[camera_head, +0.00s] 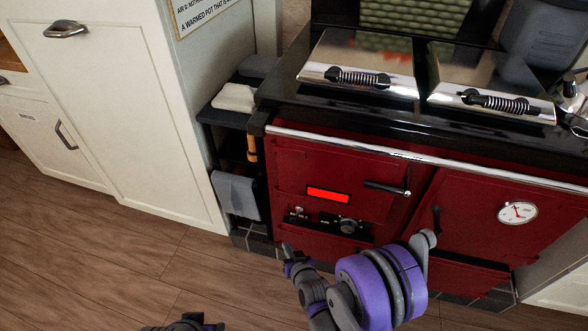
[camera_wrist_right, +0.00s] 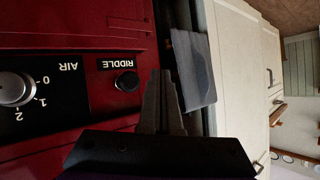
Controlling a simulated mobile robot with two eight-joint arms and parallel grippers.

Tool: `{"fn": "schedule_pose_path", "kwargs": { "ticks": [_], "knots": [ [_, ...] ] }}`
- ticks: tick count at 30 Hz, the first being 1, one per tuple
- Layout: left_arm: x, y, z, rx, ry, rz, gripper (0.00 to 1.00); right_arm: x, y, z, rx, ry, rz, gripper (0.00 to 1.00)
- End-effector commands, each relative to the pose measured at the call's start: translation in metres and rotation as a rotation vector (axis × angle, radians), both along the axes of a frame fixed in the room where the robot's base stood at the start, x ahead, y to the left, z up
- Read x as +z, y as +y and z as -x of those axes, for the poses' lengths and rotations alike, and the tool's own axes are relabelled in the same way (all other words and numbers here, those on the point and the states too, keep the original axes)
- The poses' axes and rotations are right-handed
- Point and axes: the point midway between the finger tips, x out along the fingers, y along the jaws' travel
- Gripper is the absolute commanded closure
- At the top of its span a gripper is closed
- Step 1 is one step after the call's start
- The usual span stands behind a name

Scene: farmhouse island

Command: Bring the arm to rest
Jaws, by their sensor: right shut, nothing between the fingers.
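My right arm reaches in from the bottom of the head view, with purple and grey joints in front of the red range cooker (camera_head: 330,165). My right gripper (camera_head: 287,247) is at its far end, low in front of the cooker's left part. In the right wrist view the fingers (camera_wrist_right: 161,75) are shut together and empty, near the "RIDDLE" knob (camera_wrist_right: 127,81) and apart from any held thing. A dark piece of my left arm shows at the bottom edge of the head view; whether its jaws are open is hidden.
The cooker's front rail (camera_head: 420,158) and door handles stick out. A grey cloth (camera_head: 236,195) hangs left of the cooker; it also shows in the wrist view (camera_wrist_right: 192,68). White cabinets (camera_head: 125,110) stand at left. The wooden floor (camera_head: 90,255) is clear at lower left.

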Motion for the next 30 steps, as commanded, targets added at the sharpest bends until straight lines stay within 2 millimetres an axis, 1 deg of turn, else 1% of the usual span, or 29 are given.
{"fn": "schedule_pose_path", "kwargs": {
  "ticks": [4, 7, 11, 14, 17, 19, 23, 26, 27, 29, 30],
  "knots": [
    [0.0, 0.0, 0.0, 0.0, 0.0, 0.0, 0.5, 0.001, 0.0, 0.0, 0.0, 0.001, 0.0, 1.0],
    [0.0, 0.0, 0.0, 0.0, 0.0, 0.0, 0.5, 0.007, -0.005, 0.0, -0.003, 0.012, 0.007, 1.0],
    [0.0, 0.0, 0.0, 0.0, 0.0, 0.0, 0.5, 0.03, -0.021, 0.004, -0.014, 0.061, 0.034, 1.0],
    [0.0, 0.0, 0.0, 0.0, 0.0, 0.0, 0.5, 0.055, -0.041, 0.013, -0.024, 0.12, 0.066, 1.0],
    [0.0, 0.0, 0.0, 0.0, 0.0, 0.0, 0.5, 0.078, -0.061, 0.029, -0.038, 0.183, 0.098, 1.0],
    [0.0, 0.0, 0.0, 0.0, 0.0, 0.0, 0.5, 0.093, -0.076, 0.044, -0.048, 0.228, 0.119, 1.0],
    [0.0, 0.0, 0.0, 0.0, 0.0, 0.0, 0.5, 0.118, -0.102, 0.077, -0.067, 0.311, 0.156, 1.0],
    [0.0, 0.0, 0.0, 0.0, 0.0, 0.0, 0.5, 0.133, -0.12, 0.108, -0.081, 0.376, 0.182, 1.0],
    [0.0, 0.0, 0.0, 0.0, 0.0, 0.0, 0.5, 0.139, -0.127, 0.122, -0.088, 0.403, 0.191, 1.0],
    [0.0, 0.0, 0.0, 0.0, 0.0, 0.0, 0.5, 0.145, -0.137, 0.143, -0.097, 0.442, 0.206, 1.0],
    [0.0, 0.0, 0.0, 0.0, 0.0, 0.0, 0.5, 0.149, -0.143, 0.156, -0.103, 0.466, 0.215, 1.0]
  ]
}}
